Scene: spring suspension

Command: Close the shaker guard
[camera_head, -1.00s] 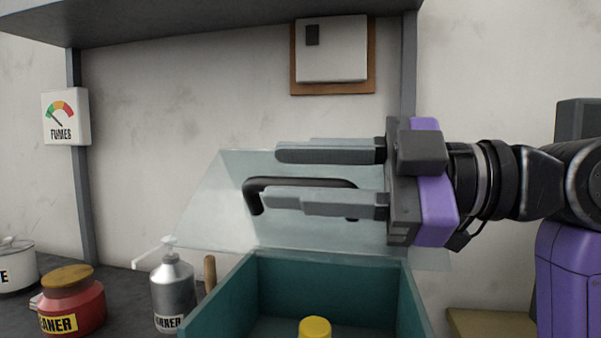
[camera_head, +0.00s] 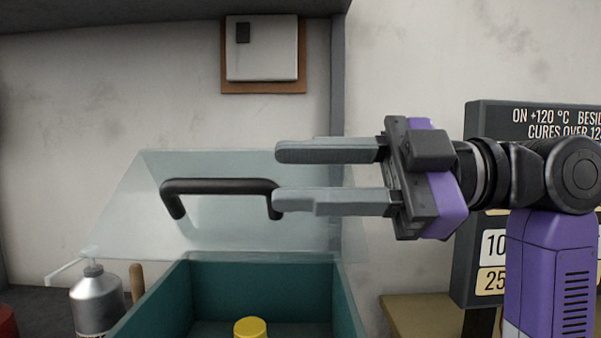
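The shaker guard (camera_head: 130,212) is a clear tilted panel with a black bar handle (camera_head: 220,186). It stands raised behind a teal open-topped box (camera_head: 258,276). A yellow round cap (camera_head: 250,328) shows inside the box. My gripper (camera_head: 275,177) reaches in from the right with its two grey fingers apart, one above the other, and nothing between them. The fingertips are at the right end of the handle in the picture, and the lower one overlaps it. I cannot tell whether they touch. The lower part of the box is out of view.
A metal pump bottle (camera_head: 97,302) and a wooden handle (camera_head: 137,282) stand left of the box. A dark sign (camera_head: 485,130) stands behind my arm at the right. A yellowish surface (camera_head: 420,315) lies right of the box. A shelf (camera_head: 170,12) runs overhead.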

